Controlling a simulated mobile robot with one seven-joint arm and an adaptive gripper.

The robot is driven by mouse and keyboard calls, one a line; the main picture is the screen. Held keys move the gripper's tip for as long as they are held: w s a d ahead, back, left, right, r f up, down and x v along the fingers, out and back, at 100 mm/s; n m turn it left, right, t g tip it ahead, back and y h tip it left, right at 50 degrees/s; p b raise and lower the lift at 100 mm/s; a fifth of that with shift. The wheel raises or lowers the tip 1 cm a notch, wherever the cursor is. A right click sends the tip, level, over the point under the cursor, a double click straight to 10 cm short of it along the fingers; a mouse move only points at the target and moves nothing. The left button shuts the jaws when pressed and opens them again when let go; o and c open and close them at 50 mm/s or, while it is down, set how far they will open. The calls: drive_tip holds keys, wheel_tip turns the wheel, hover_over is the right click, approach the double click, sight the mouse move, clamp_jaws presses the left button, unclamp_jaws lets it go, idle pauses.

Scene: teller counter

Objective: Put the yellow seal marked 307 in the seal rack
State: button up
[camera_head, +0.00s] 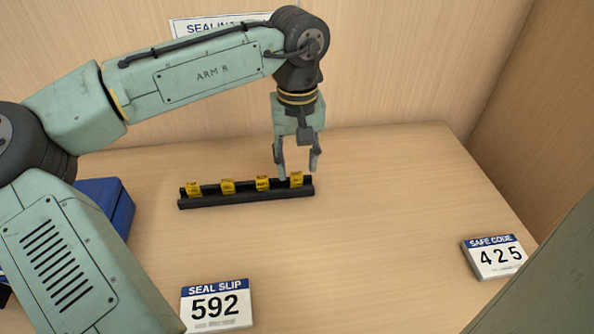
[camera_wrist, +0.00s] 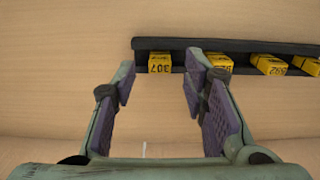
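The yellow seal marked 307 (camera_wrist: 159,63) sits in the dark seal rack (camera_wrist: 180,43), in the end place at the left of the wrist view. In the head view this seal (camera_head: 296,179) is at the right end of the rack (camera_head: 245,199). My gripper (camera_head: 298,171) is open and empty, pointing down at that end of the rack. In the wrist view the seal shows beyond the fingertips and between them, with clear space to each finger. I cannot tell exactly how high the tips are above it.
Other yellow seals (camera_head: 228,187) stand in the rack. A blue box (camera_head: 118,212) is partly behind my arm. The counter's middle is clear.

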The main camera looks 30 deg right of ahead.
sight(297, 176)
wheel_tip(297, 176, up, 9)
drive_tip(key=shift+f, duration=0.15)
idle(0.4)
